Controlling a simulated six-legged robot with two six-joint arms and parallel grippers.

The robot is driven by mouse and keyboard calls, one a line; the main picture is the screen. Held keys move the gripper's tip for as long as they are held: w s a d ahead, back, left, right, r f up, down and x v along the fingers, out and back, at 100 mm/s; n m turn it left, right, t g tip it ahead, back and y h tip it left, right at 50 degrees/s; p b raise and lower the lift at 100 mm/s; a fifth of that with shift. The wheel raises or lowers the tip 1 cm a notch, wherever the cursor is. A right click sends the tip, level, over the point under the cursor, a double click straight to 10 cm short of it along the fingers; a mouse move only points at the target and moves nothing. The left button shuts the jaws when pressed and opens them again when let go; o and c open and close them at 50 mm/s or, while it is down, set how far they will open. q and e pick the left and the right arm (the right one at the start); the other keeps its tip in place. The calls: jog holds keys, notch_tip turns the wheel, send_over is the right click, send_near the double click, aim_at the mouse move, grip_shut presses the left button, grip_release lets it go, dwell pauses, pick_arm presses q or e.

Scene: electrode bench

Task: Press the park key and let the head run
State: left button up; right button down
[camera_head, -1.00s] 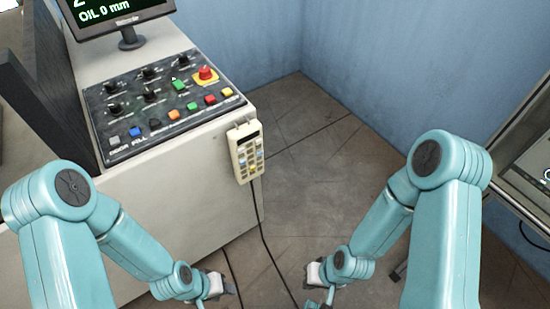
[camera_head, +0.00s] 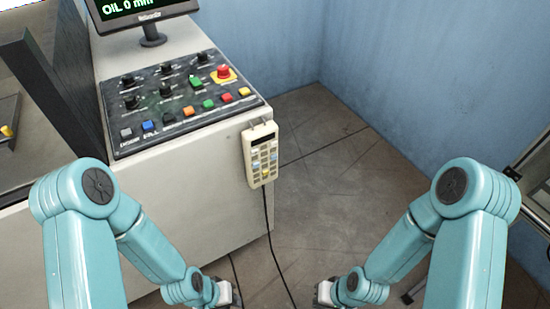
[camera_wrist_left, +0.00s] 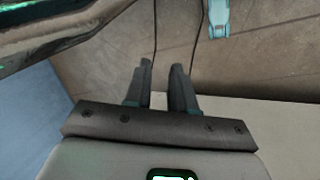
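The dark control panel (camera_head: 178,104) sits on top of the pale machine cabinet (camera_head: 200,170). It carries black knobs, a red mushroom button (camera_head: 223,73) on yellow, and a row of coloured keys along its front edge. A cream hand pendant (camera_head: 261,155) with small keys hangs on the cabinet's right corner. I cannot read which key is the park key. My left gripper (camera_head: 230,294) is low in front of the cabinet, well below the panel. In the left wrist view its fingers (camera_wrist_left: 161,66) are apart with nothing between them. My right gripper (camera_head: 322,294) is low on the right, mostly hidden.
A monitor (camera_head: 140,8) showing "OIL 0 mm" stands behind the panel. A dark upright plate (camera_head: 50,95) edges the machine's left side. The pendant's black cable (camera_head: 268,225) runs down to the floor (camera_head: 335,210). Blue walls close the back; a framed stand (camera_head: 535,185) is at right.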

pick_arm(q)
grip_shut()
dwell(1.4)
